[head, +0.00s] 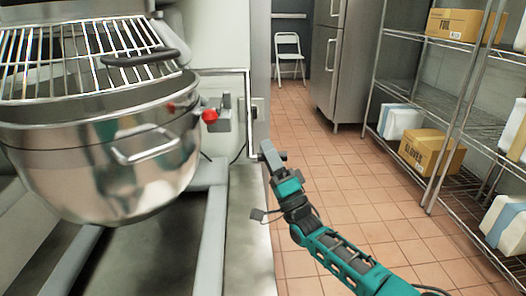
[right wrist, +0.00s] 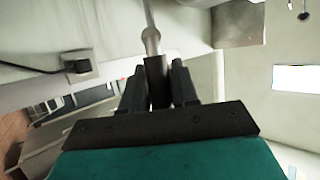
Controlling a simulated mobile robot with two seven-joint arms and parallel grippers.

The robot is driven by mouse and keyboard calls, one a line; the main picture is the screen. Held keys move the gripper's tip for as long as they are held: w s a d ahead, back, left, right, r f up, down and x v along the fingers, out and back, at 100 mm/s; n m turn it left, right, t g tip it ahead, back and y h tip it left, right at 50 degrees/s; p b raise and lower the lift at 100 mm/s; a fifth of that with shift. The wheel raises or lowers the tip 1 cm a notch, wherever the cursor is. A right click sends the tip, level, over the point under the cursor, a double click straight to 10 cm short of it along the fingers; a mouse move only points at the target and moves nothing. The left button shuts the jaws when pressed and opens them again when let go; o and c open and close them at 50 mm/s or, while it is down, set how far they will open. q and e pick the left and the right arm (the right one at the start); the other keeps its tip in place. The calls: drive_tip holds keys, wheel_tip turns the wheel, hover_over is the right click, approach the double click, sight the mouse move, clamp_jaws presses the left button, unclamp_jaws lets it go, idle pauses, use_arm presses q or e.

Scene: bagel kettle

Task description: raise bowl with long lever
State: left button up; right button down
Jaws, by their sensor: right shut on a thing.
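The large steel mixer bowl (head: 105,165) hangs at the left of the head view, with a wire guard above it and a handle on its side. The long lever (head: 248,105) is a thin bent metal rod. It runs right from near the bowl's rim, then down beside the mixer column. My right gripper (head: 272,158) is at the lever's lower end, shut on its grip. In the right wrist view the dark grip (right wrist: 156,85) sits between the two fingers, with the pale rod (right wrist: 150,30) beyond. My left gripper is not in view.
A red knob (head: 210,115) and a grey bracket sit between bowl and lever. Wire shelves (head: 440,120) with boxes stand at the right. A steel cabinet (head: 340,60) and a white folding chair (head: 289,55) are at the back. The tiled floor between is clear.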

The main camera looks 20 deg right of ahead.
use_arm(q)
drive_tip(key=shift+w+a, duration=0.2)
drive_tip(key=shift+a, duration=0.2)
use_arm(e)
drive_tip(key=shift+w+d+f+n+t+y, duration=0.15)
drive_tip(key=shift+w+f+n+t+y, duration=0.15)
drive_tip(key=shift+w+n+y, duration=0.25)
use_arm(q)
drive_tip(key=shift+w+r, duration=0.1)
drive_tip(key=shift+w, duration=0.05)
use_arm(e)
drive_tip(key=shift+w, duration=0.1)
drive_tip(key=c, duration=1.1)
unclamp_jaws()
drive_tip(key=shift+o, duration=0.8)
drive_tip(key=shift+f, duration=0.2)
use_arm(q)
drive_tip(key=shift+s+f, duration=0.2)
use_arm(e)
drive_tip(key=v, duration=1.2)
